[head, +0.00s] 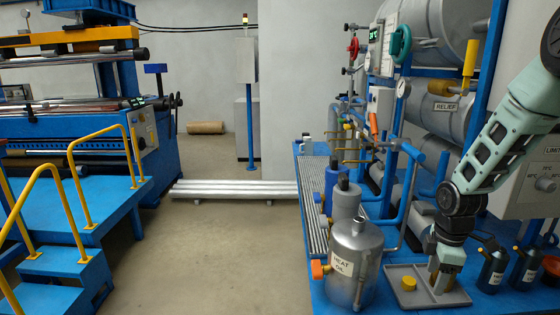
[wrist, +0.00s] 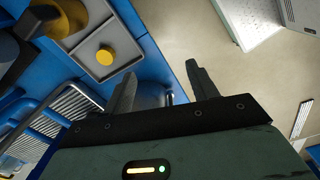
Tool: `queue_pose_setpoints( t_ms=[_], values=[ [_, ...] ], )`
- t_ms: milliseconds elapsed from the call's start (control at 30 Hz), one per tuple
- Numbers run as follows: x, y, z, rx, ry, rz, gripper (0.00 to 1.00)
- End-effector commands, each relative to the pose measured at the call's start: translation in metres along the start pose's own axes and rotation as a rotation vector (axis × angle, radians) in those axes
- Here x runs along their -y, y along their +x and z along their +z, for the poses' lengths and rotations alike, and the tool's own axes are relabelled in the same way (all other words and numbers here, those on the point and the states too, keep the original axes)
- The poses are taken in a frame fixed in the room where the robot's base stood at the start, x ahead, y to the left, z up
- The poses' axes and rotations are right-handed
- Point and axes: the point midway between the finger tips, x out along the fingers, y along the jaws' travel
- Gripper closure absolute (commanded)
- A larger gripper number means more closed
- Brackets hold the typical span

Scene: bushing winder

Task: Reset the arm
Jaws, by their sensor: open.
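My gripper (head: 437,284) hangs from my arm at the lower right in the head view, low over the grey tray (head: 397,297). In the wrist view my gripper (wrist: 160,88) has its two dark fingers spread well apart, with nothing between them. A yellow knob-like piece (head: 408,284) sits on the tray, left of my gripper and apart from it. It also shows in the wrist view (wrist: 105,55), off to the left of the fingers. The fingertips are hard to make out in the head view.
A HEAT OIL can (head: 355,265) stands left of the tray on the blue skid. Small dark oilers (head: 492,267) stand right of it. Tanks, valves and gauges (head: 390,60) rise behind. Yellow-railed steps (head: 60,240) are at far left. The floor (head: 220,250) between is clear.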

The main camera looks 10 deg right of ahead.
Motion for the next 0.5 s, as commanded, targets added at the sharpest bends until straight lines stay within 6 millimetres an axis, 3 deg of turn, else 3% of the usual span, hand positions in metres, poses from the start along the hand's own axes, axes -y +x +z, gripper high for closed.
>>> queue_pose_setpoints(
  t_ms=[267,367,500],
  values=[
    [0.040,-0.051,-0.078,-0.010,0.058,0.004,0.42],
    [0.070,-0.078,-0.116,-0.017,0.092,0.004,0.42],
    [0.139,-0.122,-0.170,-0.026,0.158,-0.002,0.42]
  ],
)
